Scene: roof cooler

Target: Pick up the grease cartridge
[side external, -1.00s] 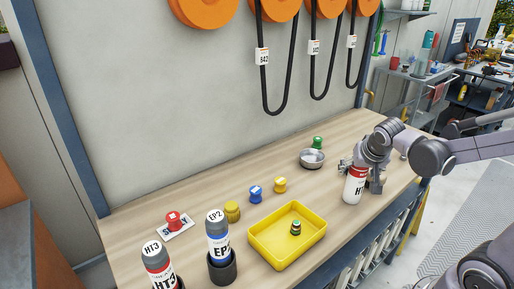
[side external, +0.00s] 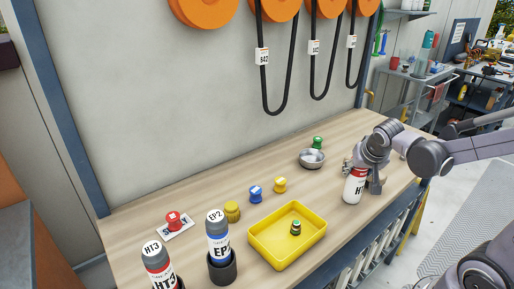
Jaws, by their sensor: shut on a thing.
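A white and red grease cartridge (side external: 354,187) with dark lettering stands at the right end of the wooden bench, tilted slightly if at all. My gripper (side external: 361,172) is shut on its upper part, and the fingers and wrist hide its top. I cannot tell whether its base touches the bench. Two other cartridges stand at the front left: one marked HT3 (side external: 159,267) with a red band, and one marked EP2 (side external: 218,243) with a blue band, in a dark round holder (side external: 222,267).
A yellow tray (side external: 268,262) holding a small green-topped item (side external: 296,228) lies mid-bench. Yellow (side external: 280,185), blue (side external: 256,194) and red (side external: 173,219) caps, a brass-coloured piece (side external: 232,211), a metal bowl (side external: 312,158) and a green piece (side external: 318,142) stand behind. Black belts hang above.

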